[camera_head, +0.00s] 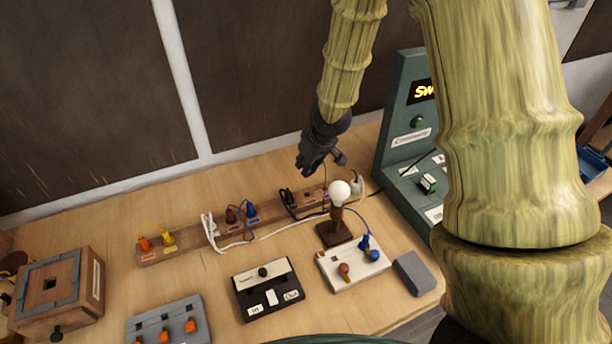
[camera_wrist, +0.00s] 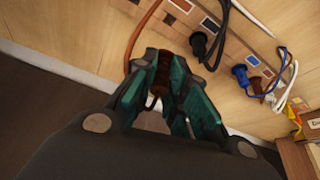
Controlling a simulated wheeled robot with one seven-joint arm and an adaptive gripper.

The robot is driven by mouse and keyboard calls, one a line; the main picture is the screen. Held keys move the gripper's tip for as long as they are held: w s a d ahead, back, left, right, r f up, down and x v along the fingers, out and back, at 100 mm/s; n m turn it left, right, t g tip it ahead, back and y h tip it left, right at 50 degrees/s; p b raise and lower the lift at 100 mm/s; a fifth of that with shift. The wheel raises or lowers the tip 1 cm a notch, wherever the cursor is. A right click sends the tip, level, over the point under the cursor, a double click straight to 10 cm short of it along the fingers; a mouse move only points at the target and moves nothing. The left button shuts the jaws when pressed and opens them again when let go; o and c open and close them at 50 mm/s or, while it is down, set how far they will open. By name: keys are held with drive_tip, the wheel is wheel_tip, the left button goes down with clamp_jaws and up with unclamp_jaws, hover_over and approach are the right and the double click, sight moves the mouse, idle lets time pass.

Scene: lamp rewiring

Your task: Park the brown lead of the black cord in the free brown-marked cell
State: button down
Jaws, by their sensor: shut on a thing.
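My gripper (camera_head: 318,168) is above the back of the table, over the long wooden strip (camera_head: 190,243). In the wrist view its teal fingers (camera_wrist: 163,92) are shut on a dark brown lead end (camera_wrist: 159,72). A brown wire (camera_wrist: 138,38) runs up from it. The black cord's plug (camera_wrist: 200,45) sits by the strip beside a dark-marked label (camera_wrist: 209,25). A brown-marked label (camera_wrist: 182,5) lies farther along the strip, with no plug visible at it. The held lead is apart from the strip in the wrist view. In the head view my gripper hides the lead.
Blue (camera_head: 251,209) and brown (camera_head: 231,214) plugs occupy strip cells to the left; orange (camera_head: 145,243) and yellow (camera_head: 168,238) ones stand farther left. A green panel (camera_head: 397,120) rises at right.

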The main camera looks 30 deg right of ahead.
drive_tip(key=shift+s+f+b, duration=0.15)
drive_tip(key=shift+f+b, duration=0.25)
drive_tip(key=shift+f, duration=0.5)
drive_tip(key=shift+f+b, duration=2.3)
drive_tip(key=shift+b, duration=0.25)
drive_tip(key=shift+f+b, duration=0.4)
drive_tip(key=shift+f, duration=0.4)
drive_tip(key=shift+f, duration=0.55)
drive_tip(key=c, duration=1.3)
unclamp_jaws()
drive_tip(key=shift+c, duration=0.2)
drive_tip(key=shift+r, duration=0.2)
drive_tip(key=a+v, duration=0.1)
drive_tip(key=v, duration=1)
drive_tip(key=shift+s+d+r, duration=0.2)
drive_tip(key=shift+d+r, duration=0.05)
drive_tip(key=shift+d, duration=0.25)
drive_tip(key=shift+r, duration=0.1)
